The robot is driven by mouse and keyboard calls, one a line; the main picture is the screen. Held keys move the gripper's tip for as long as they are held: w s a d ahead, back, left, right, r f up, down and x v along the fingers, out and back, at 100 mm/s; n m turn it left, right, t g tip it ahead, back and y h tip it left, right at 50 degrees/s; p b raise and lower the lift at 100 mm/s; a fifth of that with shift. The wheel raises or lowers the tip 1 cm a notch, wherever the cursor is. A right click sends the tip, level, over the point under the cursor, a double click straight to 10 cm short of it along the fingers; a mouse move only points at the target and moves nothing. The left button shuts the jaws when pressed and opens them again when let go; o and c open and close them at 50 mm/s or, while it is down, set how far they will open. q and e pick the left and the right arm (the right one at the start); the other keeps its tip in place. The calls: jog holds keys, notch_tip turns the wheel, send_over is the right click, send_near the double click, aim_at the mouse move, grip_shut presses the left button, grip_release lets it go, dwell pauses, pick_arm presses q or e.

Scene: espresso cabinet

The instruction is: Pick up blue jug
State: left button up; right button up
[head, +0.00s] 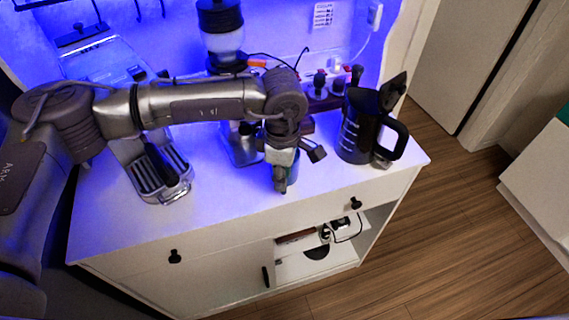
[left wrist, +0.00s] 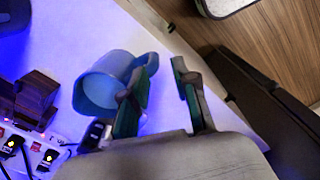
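The blue jug (left wrist: 100,88) shows in the left wrist view as a pale blue, round vessel on the white top, left of the fingers. In the head view only a small part of the jug (head: 294,172) shows behind my left gripper (head: 281,180). My left gripper is open, pointing down near the cabinet's front. In the left wrist view a gap shows between its fingers (left wrist: 165,65). One finger overlaps the jug's edge; I cannot tell whether it touches. My right gripper is not in view.
A large black jug (head: 362,128) with white marks stands to the right on the white cabinet top (head: 232,196). A coffee machine (head: 150,170) stands at the left, a grinder (head: 222,40) at the back. A power strip (left wrist: 38,155) lies near the jug. The front strip is clear.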

aim_at(283, 195)
pick_arm(q)
jog(key=shift+w+f, duration=0.15)
jog(key=shift+f, duration=0.4)
jog(key=shift+w+f, duration=0.15)
jog(key=shift+f, duration=0.4)
notch_tip(283, 195, down, 2)
jog(key=p, duration=0.2)
jog(key=shift+d+p, duration=0.1)
jog(key=shift+p, duration=0.2)
notch_tip(283, 195, down, 3)
jog(key=shift+r+p, duration=0.2)
jog(key=shift+p, duration=0.2)
jog(key=shift+w+f, duration=0.1)
jog(key=shift+f, duration=0.3)
grip_shut()
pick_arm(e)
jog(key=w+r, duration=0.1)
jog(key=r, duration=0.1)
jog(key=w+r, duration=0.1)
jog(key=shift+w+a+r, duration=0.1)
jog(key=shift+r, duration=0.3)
